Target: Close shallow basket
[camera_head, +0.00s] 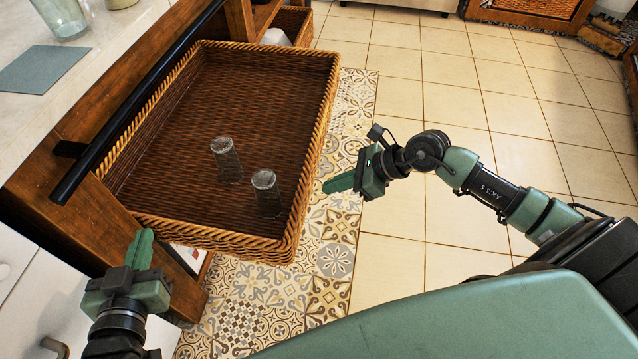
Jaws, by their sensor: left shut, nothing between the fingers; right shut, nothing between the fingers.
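The shallow wicker basket (190,229) is pulled out from the wooden shelving (60,195) and extends over the patterned tiles. One upturned glass (227,160) and another glass (266,193) stand inside it, toward the right side. My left gripper (141,248) is shut and empty, just in front of the basket's near left corner. My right gripper (342,183) is shut and empty, to the right of the basket's outer rim, apart from it in the picture. Whether the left fingers touch the wicker I cannot tell.
A dark rail (130,101) runs along the counter edge over the basket's left side. The white counter (110,50) holds a grey mat (42,69) and a glass vase (62,15). Another basket (292,24) is behind. The tiled floor (450,95) at right is clear.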

